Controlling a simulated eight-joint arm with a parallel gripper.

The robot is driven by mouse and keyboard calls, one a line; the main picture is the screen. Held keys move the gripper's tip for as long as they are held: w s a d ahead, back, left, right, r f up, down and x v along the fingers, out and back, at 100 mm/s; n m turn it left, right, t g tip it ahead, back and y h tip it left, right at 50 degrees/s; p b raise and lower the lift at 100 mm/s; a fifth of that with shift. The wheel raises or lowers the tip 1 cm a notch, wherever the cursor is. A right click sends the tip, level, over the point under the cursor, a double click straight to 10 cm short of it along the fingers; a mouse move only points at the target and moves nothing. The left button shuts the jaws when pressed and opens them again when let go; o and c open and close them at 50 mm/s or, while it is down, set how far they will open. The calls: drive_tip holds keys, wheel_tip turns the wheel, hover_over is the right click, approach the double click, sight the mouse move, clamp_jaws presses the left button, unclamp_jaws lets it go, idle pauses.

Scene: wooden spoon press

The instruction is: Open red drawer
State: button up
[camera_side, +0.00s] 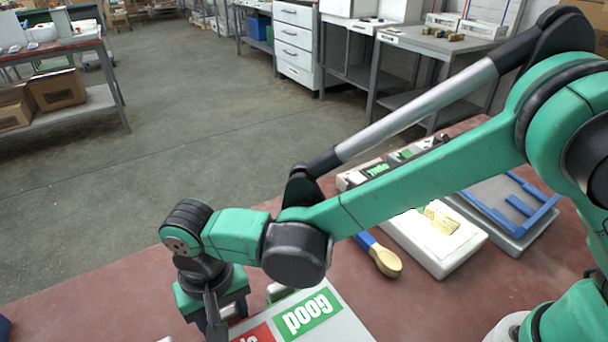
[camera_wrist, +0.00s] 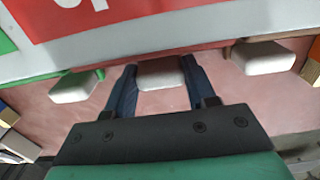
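In the wrist view the red label (camera_wrist: 85,14) lies on the box top. Below the box edge three white drawer handles show: a left one (camera_wrist: 75,87), a middle one (camera_wrist: 160,75) under the red label, and a right one (camera_wrist: 263,58). My gripper (camera_wrist: 160,68) has one finger on each side of the middle handle, close to its sides. Whether they press on it I cannot tell. The drawer front is mostly hidden.
A brush-like wooden tool (camera_side: 384,258) with a blue handle lies on the red-brown table (camera_side: 110,290). A white press-like device (camera_side: 450,255) and a grey tray with a blue frame (camera_side: 520,205) stand at right, partly behind my arm.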

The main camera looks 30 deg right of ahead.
clamp_jaws()
drive_tip(key=w, duration=1.2)
drive_tip(key=shift+a, duration=0.1)
drive_tip(key=o, duration=1)
unclamp_jaws()
drive_tip(key=shift+o, duration=0.2)
drive_tip(key=shift+r, duration=2.8)
